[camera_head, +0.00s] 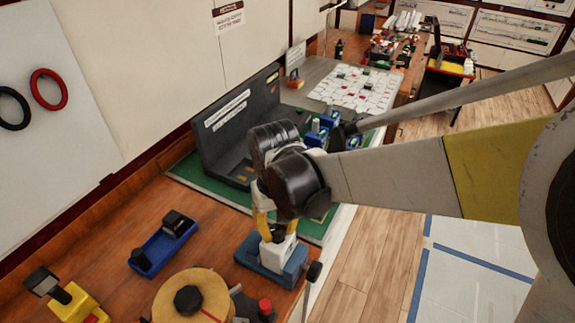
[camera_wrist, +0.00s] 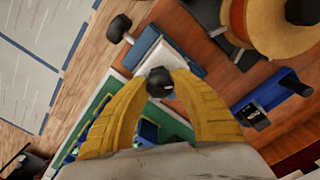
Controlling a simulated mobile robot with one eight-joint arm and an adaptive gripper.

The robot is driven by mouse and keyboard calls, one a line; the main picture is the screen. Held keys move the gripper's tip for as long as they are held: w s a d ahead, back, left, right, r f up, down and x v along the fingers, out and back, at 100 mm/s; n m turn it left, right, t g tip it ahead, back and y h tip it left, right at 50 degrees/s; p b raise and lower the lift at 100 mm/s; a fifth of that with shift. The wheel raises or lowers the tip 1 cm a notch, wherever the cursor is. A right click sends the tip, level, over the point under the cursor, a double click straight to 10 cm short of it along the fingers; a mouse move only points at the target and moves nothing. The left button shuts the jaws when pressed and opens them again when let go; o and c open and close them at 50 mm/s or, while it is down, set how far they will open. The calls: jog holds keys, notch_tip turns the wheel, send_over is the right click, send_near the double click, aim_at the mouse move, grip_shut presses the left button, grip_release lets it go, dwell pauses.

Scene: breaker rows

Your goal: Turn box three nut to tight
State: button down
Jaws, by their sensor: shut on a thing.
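My gripper (camera_head: 266,222) points down over a blue-based box (camera_head: 270,262) with a white block on top, at the front edge of the bench. In the wrist view, the yellow fingers of my gripper (camera_wrist: 160,84) close on a dark round nut (camera_wrist: 158,78) from both sides. The nut sits on top of the white block, and the blue box (camera_wrist: 148,48) lies under it. A lever with a black knob (camera_head: 315,270) sticks out at the box's right side. I cannot read any number on the box, and the nut is mostly hidden in the head view.
A blue holder (camera_head: 160,247) with a black part lies to the left. A yellow block (camera_head: 80,307) and a round wooden disc (camera_head: 190,297) with a black knob stand in front. A dark panel (camera_head: 235,115) on a green mat stands behind. Bare bench lies between them.

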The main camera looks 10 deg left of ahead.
aim_at(278, 229)
dwell(0.4)
jog(key=c, duration=1)
grip_release()
jog(key=shift+c, duration=0.2)
jog(key=shift+r, duration=0.1)
notch_tip(278, 229, up, 12)
